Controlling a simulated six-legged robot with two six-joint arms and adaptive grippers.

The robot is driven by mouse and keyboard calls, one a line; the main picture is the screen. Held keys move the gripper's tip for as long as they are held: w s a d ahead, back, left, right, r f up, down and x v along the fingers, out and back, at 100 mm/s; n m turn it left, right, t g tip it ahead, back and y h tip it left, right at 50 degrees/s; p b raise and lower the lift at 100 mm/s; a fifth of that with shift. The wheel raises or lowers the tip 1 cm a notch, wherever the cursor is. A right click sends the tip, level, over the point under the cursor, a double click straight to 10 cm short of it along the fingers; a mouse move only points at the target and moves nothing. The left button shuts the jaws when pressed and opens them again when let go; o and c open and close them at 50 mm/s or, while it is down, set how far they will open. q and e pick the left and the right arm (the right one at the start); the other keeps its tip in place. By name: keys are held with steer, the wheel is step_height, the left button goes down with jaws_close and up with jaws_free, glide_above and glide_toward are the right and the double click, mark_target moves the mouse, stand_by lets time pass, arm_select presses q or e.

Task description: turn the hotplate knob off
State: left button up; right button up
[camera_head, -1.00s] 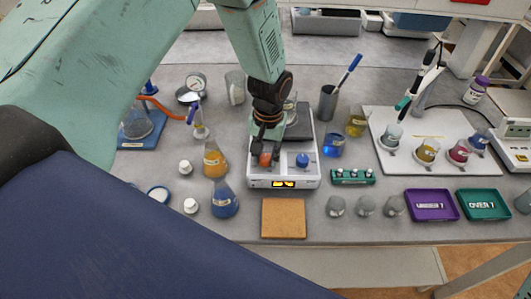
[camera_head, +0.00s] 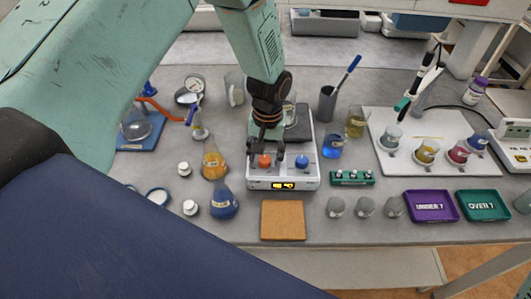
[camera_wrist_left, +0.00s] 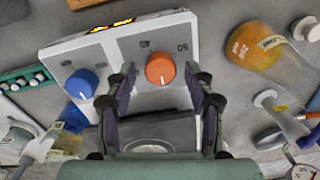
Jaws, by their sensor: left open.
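The white hotplate (camera_head: 283,172) stands mid-bench, with a lit yellow display on its front. It has an orange knob (camera_head: 264,161) on the left and a blue knob (camera_head: 302,161) on the right. My left gripper (camera_head: 266,152) is open, pointing down over the orange knob. In the left wrist view the open fingers (camera_wrist_left: 162,76) lie on either side of the orange knob (camera_wrist_left: 160,68), with visible gaps. A small white mark shows on the knob; its exact setting is unclear. The blue knob (camera_wrist_left: 82,83) is outside the fingers. My right gripper is not in view.
An orange flask (camera_head: 213,162) and a blue flask (camera_head: 223,203) stand left of the hotplate. A brown square pad (camera_head: 283,220) lies in front. A green vial rack (camera_head: 352,178) and a blue beaker (camera_head: 332,147) are close on the right.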

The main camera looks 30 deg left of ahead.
mark_target(267, 159)
arm_select(q)
steer(key=shift+s, duration=0.1)
steer(key=shift+r, duration=0.15)
step_height(267, 159, up, 12)
steer(key=shift+d, duration=0.2)
steer(key=shift+s+f, duration=0.1)
steer(key=shift+f, duration=0.1)
stand_by(0.7)
